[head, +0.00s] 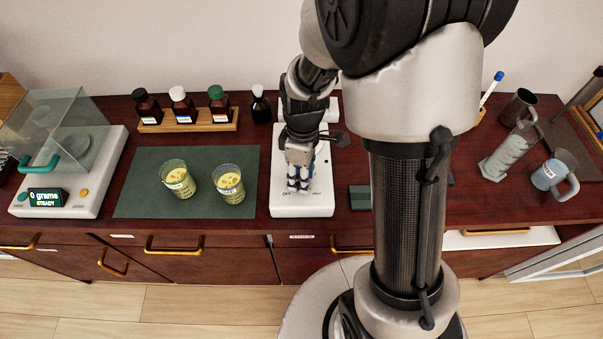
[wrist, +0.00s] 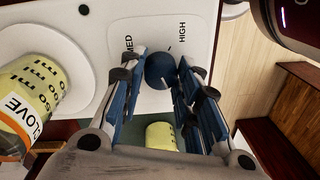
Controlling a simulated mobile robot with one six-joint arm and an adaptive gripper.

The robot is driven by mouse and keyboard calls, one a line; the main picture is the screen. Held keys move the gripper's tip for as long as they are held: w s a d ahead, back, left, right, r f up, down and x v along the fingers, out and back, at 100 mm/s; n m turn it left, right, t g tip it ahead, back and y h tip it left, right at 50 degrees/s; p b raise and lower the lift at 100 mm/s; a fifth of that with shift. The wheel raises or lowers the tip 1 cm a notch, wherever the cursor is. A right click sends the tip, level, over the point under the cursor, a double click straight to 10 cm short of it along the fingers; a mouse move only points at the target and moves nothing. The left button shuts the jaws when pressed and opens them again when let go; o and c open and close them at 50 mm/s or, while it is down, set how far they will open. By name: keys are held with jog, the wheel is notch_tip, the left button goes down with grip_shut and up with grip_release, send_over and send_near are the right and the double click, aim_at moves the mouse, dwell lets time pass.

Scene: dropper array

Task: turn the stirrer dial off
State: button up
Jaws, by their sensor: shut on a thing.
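The stirrer (head: 283,170) is a white plate-like unit on the bench, with OFF lettering at its front left edge. In the wrist view its white panel (wrist: 150,32) shows the labels MED and HIGH. The dial (wrist: 161,68) is a dark blue round knob with a small pale mark by its edge. My gripper (wrist: 157,80) has its blue fingers on either side of the dial and is shut on it. In the head view my gripper (head: 299,184) points down at the stirrer's front and hides the dial.
Two beakers of yellow contents (head: 178,178) (head: 230,184) stand on a dark green mat (head: 140,200) left of the stirrer. A balance (head: 100,190) reading 0 grams is at far left. Bottles (head: 182,104) stand behind. A cylinder (head: 508,152) and a jug (head: 552,172) are right.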

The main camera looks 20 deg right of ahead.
jog(key=shift+n, duration=0.6)
jog(key=o, duration=1.1)
jog(key=r, duration=1.2)
jog(key=shift+w+d, duration=0.2)
jog(key=shift+w, duration=0.15)
